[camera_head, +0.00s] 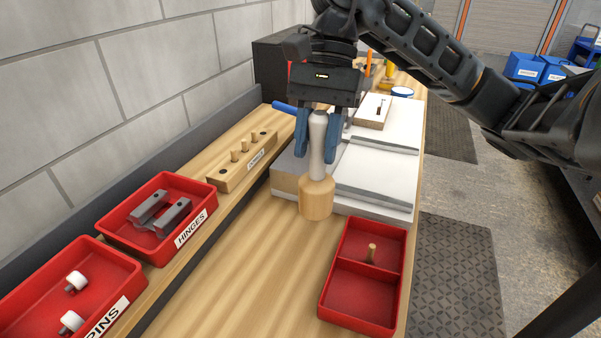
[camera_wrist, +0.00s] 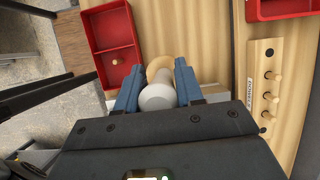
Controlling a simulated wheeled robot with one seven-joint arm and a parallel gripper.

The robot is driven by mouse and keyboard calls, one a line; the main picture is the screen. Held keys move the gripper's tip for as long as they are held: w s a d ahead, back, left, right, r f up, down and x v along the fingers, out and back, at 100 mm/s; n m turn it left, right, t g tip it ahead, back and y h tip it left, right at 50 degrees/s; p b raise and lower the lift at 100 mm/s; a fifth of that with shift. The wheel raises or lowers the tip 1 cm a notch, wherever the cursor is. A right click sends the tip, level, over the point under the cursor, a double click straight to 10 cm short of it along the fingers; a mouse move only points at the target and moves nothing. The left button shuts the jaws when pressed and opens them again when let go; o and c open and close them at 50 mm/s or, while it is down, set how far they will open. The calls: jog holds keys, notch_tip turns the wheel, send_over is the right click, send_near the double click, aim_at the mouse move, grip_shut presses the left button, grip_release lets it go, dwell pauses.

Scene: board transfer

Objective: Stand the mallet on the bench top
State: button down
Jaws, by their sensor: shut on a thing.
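The mallet (camera_head: 316,198) has a light wooden head at the bottom and a pale grey handle pointing up. It looks upright in the head view. My gripper (camera_head: 317,155) is shut on the handle, with a blue finger on each side. In the wrist view the gripper (camera_wrist: 157,88) holds the rounded handle end, with part of the wooden head (camera_wrist: 158,64) showing beyond it. The bench top (camera_head: 240,285) is light wood. I cannot tell whether the head touches it or hangs just above.
A two-part red tray (camera_head: 362,302) with a peg stands at the right front. Red HINGES (camera_head: 118,226) and PINS (camera_head: 124,262) bins and a dowel block (camera_head: 222,178) line the left. Grey-white boards (camera_head: 372,175) lie close behind the mallet. Bare bench lies in front.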

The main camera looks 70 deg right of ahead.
jog(key=w+p+x, duration=0.1)
jog(key=x, duration=0.5)
jog(key=shift+a, duration=0.25)
jog(key=shift+w+f, duration=0.1)
jog(key=shift+f, duration=0.15)
jog(key=c, duration=0.7)
grip_release()
jog(key=b+v, duration=0.1)
jog(key=v, duration=1.1)
jog(key=shift+d+r+b, duration=0.1)
jog(key=shift+r+b, duration=0.05)
jog(key=shift+b, duration=0.25)
